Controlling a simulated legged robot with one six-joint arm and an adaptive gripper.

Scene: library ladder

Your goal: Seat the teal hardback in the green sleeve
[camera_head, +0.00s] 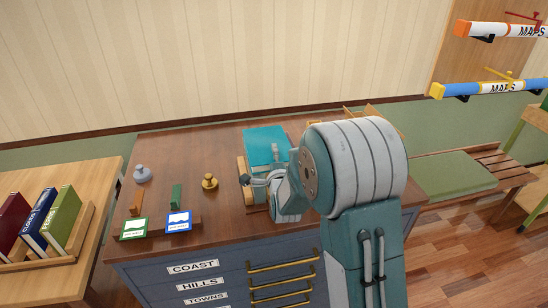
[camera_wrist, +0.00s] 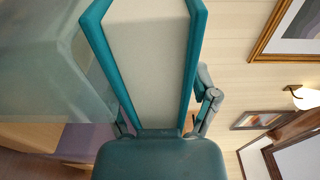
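The teal hardback (camera_head: 265,145) shows its flat teal cover above the dark wooden cabinet top, with my gripper (camera_head: 272,178) over its near end. In the wrist view the teal hardback (camera_wrist: 147,45) shows its pale page block between two teal covers. My gripper (camera_wrist: 163,125) is shut on it, one finger beside each cover; the finger pads are partly hidden. I cannot single out the green sleeve for sure; an upright green case or book (camera_head: 62,220) stands in the rack at the left. A large blurred grey-green surface (camera_wrist: 45,55) fills the wrist view's left.
Small pieces stand on the cabinet top (camera_head: 225,225): a grey knob (camera_head: 142,174), a brass knob (camera_head: 209,182), and orange and green blocks behind two cards. A wooden stand (camera_head: 241,168) is beside the book. A cushioned bench (camera_head: 455,172) is right; map tubes hang above.

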